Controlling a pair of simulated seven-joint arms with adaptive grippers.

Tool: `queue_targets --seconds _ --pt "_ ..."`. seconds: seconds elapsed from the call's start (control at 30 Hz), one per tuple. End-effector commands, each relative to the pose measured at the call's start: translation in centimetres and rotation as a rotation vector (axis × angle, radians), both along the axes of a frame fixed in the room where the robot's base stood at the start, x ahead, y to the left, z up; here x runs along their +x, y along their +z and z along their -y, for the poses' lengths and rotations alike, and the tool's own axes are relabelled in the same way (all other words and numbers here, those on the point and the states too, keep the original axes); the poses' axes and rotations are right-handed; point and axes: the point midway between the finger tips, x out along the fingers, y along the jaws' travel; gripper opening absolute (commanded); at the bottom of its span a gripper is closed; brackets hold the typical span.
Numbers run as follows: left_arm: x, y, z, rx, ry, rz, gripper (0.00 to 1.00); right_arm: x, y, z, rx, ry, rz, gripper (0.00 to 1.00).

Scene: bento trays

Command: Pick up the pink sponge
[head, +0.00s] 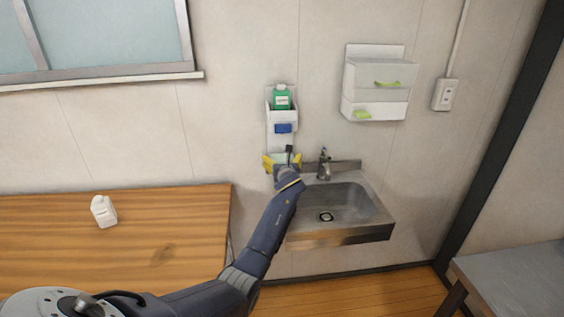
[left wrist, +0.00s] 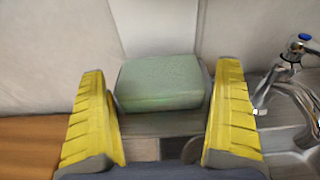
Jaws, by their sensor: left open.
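No pink sponge shows in either view. A pale green sponge-like block (left wrist: 160,82) lies in front of the wall in the left wrist view, between my yellow fingers and apart from both. My left gripper (head: 283,161) is open at the back left corner of the sink, below the wall holder. Its two yellow fingers also show wide apart in the left wrist view (left wrist: 162,105). In the head view the gripper and wrist hide most of the block. My right gripper is not in view.
The metal sink (head: 372,218) and faucet (head: 324,168) stand just right of my gripper. A white wall holder (head: 270,112) carries a green bottle (head: 282,98) and a blue item (head: 284,128). A white wall shelf (head: 372,76) hangs right. A white bottle (head: 103,211) stands on the wooden table (head: 190,215).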

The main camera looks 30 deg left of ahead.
Motion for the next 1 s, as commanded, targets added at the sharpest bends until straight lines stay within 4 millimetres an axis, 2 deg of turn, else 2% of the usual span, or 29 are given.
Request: queue_targets --seconds 0.33,0.5,0.6,1.0 --pt "0.27 -0.06 -0.24 0.0 0.0 0.0 1.0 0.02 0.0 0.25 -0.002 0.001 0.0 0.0" --pt "0.27 -0.06 -0.23 0.0 0.0 0.0 0.8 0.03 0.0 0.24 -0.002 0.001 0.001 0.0" --pt "0.26 -0.06 -0.22 0.0 0.0 0.0 0.74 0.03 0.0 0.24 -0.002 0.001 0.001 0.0" --pt "0.24 -0.03 -0.21 0.0 0.0 0.0 0.73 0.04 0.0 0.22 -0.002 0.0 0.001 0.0"
